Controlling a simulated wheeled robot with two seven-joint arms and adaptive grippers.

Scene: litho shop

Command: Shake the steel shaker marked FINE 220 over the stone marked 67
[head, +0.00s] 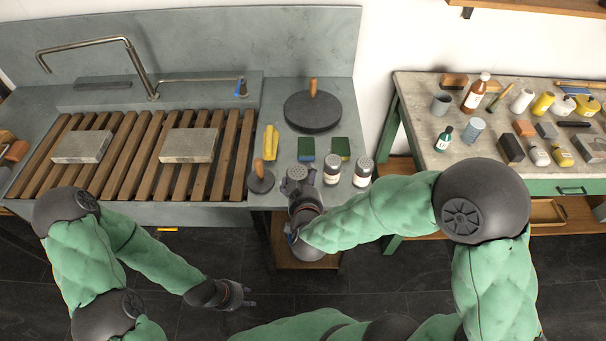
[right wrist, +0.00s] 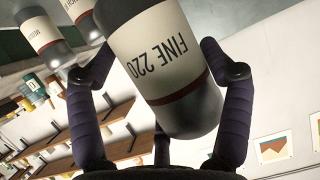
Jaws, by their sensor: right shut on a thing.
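The steel shaker marked FINE 220 (right wrist: 165,55) is between the fingers of my right gripper (right wrist: 160,75), with its label facing the wrist camera. In the head view my right gripper (head: 301,200) is shut on this shaker (head: 297,174), whose perforated top shows at the front of the sink's right-hand counter. Two pale stones lie on the wooden slats, a left stone (head: 83,146) and a right stone (head: 188,146). No number is readable on either stone, so I cannot tell which is 67. My left gripper (head: 236,295) is empty, low over the floor, with its fingers apart.
Two other shakers (head: 332,169) (head: 363,171) stand close to the right of the held one. A small round tool with a wooden knob (head: 261,178), sponges (head: 306,149) and a big dark disc (head: 312,111) are nearby.

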